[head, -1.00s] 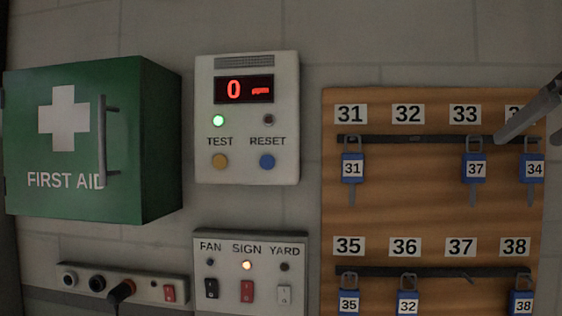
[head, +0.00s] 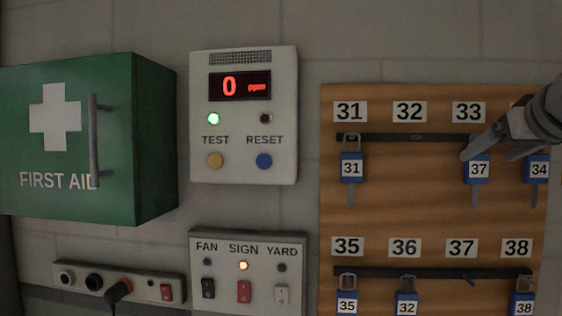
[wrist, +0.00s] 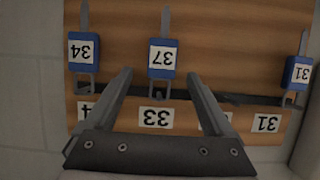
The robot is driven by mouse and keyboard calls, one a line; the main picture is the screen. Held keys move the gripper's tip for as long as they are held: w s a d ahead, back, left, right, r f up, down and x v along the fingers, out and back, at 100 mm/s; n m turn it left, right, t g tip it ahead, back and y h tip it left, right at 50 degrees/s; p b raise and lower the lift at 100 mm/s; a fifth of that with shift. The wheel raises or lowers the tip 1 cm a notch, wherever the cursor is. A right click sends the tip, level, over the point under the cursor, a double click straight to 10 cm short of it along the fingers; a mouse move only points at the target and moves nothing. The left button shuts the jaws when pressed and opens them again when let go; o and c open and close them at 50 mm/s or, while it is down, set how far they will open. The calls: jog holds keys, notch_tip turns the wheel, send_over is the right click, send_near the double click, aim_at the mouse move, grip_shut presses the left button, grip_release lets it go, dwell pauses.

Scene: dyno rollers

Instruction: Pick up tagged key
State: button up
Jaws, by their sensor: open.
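A key with a blue tag marked 37 (head: 478,172) hangs under label 33 on the top rail of the wooden key board (head: 395,215). It also shows in the wrist view (wrist: 163,56), which is upside down. My gripper (wrist: 158,75) is open, with its fingers spread to either side of the 37 key and its tag in the gap near the fingertips. I see no contact. In the head view my gripper (head: 490,154) comes in from the right and covers the upper part of that key.
Key 31 (head: 351,170) and key 34 (head: 538,170) hang on the same rail, with key 34 close beside my gripper. Lower, keys 35 (head: 347,304), 32 (head: 406,308) and 38 (head: 523,305) hang. The spots under labels 32 and 37 are empty.

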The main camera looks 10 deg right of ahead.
aim_at(480, 157)
jog(key=p+x, duration=0.1)
jog(key=x, duration=0.4)
jog(key=shift+w, duration=0.25)
grip_shut()
jog(key=shift+r, duration=0.25)
jog(key=shift+r, duration=0.6)
jog(key=s+a+b, duration=0.3)
jog(key=s+a, duration=0.1)
jog(key=s, duration=1.3)
jog(key=shift+s+a+b, duration=0.15)
jog(key=shift+s+b, duration=0.15)
jog(key=shift+b, duration=0.1)
